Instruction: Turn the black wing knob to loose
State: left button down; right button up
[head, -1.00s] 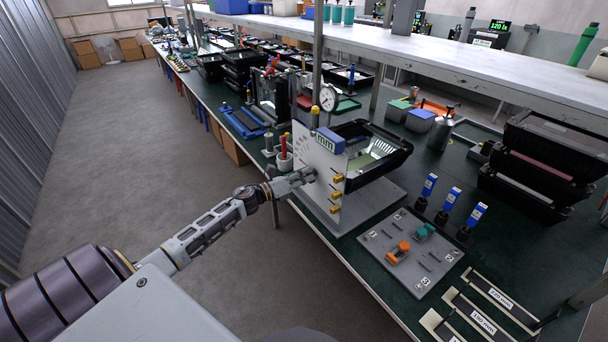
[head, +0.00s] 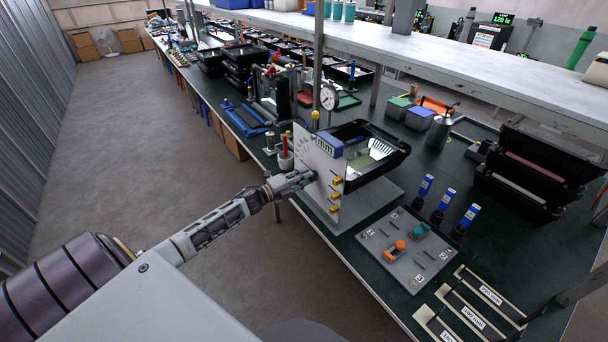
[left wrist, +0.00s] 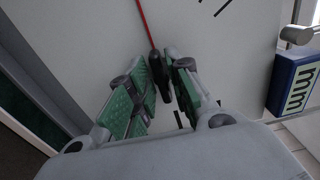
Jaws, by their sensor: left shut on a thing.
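The black wing knob (left wrist: 158,72) sits on the face of the upright light-grey plate (head: 309,156). My left gripper (left wrist: 168,80) is shut on the knob, with its green-padded fingers on either side of it. A red line on the plate runs up from the knob in the left wrist view, and black marks show near the top. In the head view my left gripper (head: 311,178) reaches the plate from the left and hides the knob. A floodlight housing (head: 367,152) is on the far side of the plate. My right gripper is in neither view.
A grey board (head: 407,250) with orange and teal knobs lies to the right. A cup with a red-handled tool (head: 285,160) stands behind the gripper.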

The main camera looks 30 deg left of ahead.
pick_arm(q)
jog(key=shift+f+n+p, duration=0.1)
jog(key=shift+n+p, duration=0.85)
jog(key=shift+n, duration=1.45)
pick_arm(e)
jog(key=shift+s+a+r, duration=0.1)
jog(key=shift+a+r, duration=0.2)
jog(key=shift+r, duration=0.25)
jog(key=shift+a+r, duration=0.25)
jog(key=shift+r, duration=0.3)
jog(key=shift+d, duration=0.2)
pick_arm(q)
jog(key=c, duration=1.4)
grip_release()
jog(key=shift+a, duration=0.1)
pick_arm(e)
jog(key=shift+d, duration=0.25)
pick_arm(q)
jog(key=shift+s, duration=0.15)
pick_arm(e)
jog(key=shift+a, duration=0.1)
pick_arm(q)
jog(key=shift+v, duration=5.85)
